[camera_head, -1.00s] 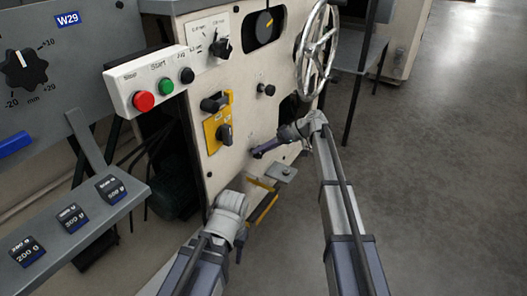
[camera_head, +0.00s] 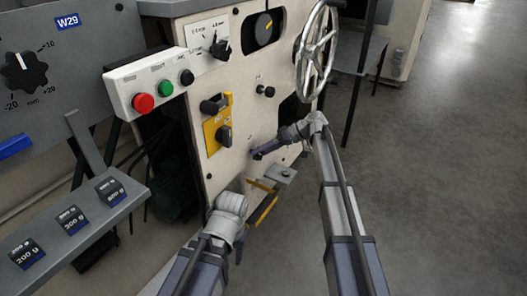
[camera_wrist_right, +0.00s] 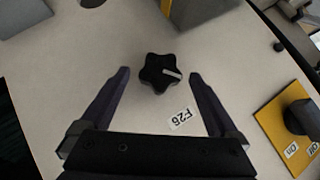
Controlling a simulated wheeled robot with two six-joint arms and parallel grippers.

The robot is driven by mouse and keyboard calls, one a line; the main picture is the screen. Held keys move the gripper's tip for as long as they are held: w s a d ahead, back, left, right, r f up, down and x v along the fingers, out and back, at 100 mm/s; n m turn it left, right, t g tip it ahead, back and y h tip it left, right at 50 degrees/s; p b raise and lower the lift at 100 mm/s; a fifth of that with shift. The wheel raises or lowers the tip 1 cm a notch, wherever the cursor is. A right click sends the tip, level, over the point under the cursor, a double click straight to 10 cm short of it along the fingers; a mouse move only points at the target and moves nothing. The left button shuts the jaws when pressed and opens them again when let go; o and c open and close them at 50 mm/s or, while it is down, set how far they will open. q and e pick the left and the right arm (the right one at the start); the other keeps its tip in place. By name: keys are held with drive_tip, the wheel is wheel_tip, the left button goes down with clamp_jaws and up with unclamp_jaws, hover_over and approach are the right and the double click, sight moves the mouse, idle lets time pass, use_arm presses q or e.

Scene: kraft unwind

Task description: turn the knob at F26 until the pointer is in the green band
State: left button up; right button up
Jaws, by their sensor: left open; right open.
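The black lobed knob (camera_wrist_right: 160,73), with a pale line on its face, sits on the cream panel in the right wrist view. The label F26 (camera_wrist_right: 181,119) is beside it. My right gripper (camera_wrist_right: 159,76) is open, one finger on each side of the knob, with visible gaps to it. In the head view my right gripper (camera_head: 264,151) is at the lower panel and hides most of the knob. My left gripper (camera_head: 238,248) is open, low in front of the machine, away from the knob. I cannot make out a green band with a pointer.
A yellow plate with a black switch (camera_head: 223,135) is left of my right gripper. A silver handwheel (camera_head: 316,45) and a dark dial with a yellow mark (camera_head: 264,29) are above. A button box (camera_head: 150,85) is at upper left. Open floor (camera_head: 440,180) lies to the right.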

drive_tip(key=p+v, duration=0.4)
drive_tip(key=v, duration=0.3)
drive_tip(key=shift+d+r, duration=0.15)
drive_tip(key=shift+d, duration=0.1)
